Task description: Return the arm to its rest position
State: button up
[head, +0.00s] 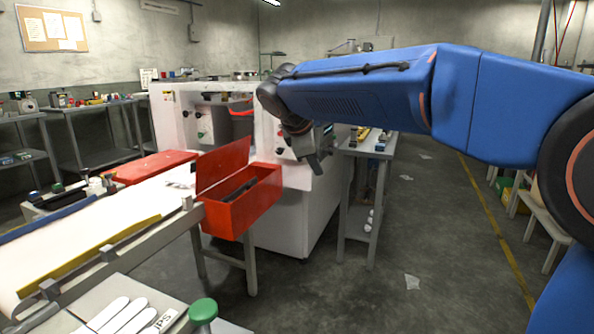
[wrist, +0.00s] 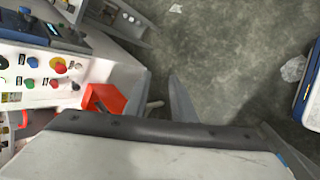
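My blue arm (head: 375,88) reaches across the head view from the right, raised above the floor. My gripper (head: 316,168) hangs from its far end, tipped downward, in front of the white machine and to the right of the red box. In the wrist view my gripper (wrist: 165,88) shows two grey fingers standing apart. Bare floor shows between their tips, and I see nothing held. A small pale shape shows low between the fingers; I cannot tell what it is.
A red box (head: 243,207) with its lid up holds something dark. A white machine (head: 300,215) stands behind it. A bench with a white surface (head: 95,222) is at left, a grey shelf stand (head: 362,195) right of the machine. The floor (head: 345,295) at right is mostly clear.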

jog(key=s+d+f+m+g+y, duration=0.1)
jog(key=s+d+f+m, duration=0.3)
jog(key=s+d, duration=0.6)
jog(key=s+d+f+m+g+y, duration=0.1)
jog(key=s+d+f+m, duration=0.35)
jog(key=s+d, duration=0.5)
jog(key=s+d+f+m+y, duration=0.1)
jog(key=s+d+f+m, duration=0.1)
jog(key=s+f+m, duration=0.2)
jog(key=s+d+f+m, duration=0.2)
jog(key=s+f+m, duration=0.3)
jog(key=s+f, duration=0.5)
jog(key=s, duration=0.4)
jog(key=shift+s+d+y, duration=0.2)
jog(key=shift+s+y, duration=0.05)
jog(key=shift+y, duration=0.15)
jog(key=shift+r, duration=0.1)
jog(key=shift+c, duration=0.2)
